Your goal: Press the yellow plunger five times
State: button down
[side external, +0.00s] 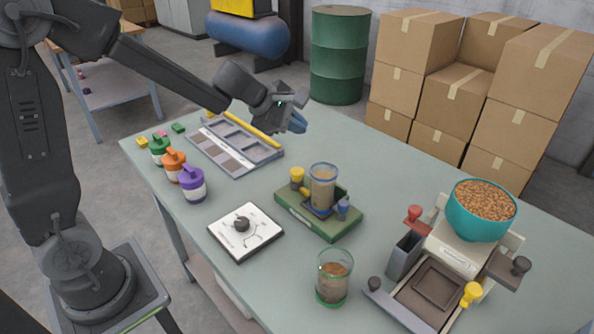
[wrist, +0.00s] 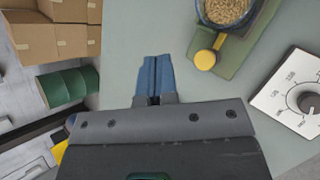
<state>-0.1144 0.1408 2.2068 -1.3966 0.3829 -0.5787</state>
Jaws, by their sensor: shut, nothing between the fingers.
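A yellow round-headed plunger (side external: 297,175) stands on the left corner of a green base (side external: 300,222). Its head and yellow side arm also show in the wrist view (wrist: 205,60), right of my fingertips. A clear blue-rimmed cup (side external: 323,188) with grainy filling stands on this base. Another yellow knob (side external: 472,293) sits on the beige machine at the right; I cannot tell which one the task means. My gripper (side external: 299,122) is above the table, behind the green base and apart from it. Its blue fingers (wrist: 155,62) are shut and empty.
A white dial box (side external: 245,231) and a green-rimmed cup (side external: 334,278) stand nearer the front. The beige machine carries a teal bowl (side external: 463,222) of pellets. Lidded jars (side external: 192,184) and a grey compartment tray (side external: 234,157) are at the left. Bare table lies around my gripper.

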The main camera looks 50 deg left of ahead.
aim_at(297, 173)
jog(key=shift+f, duration=4.45)
jog(key=shift+f, duration=0.4)
jog(key=shift+f, duration=0.75)
jog(key=shift+r, duration=1.15)
jog(key=shift+r, duration=2.5)
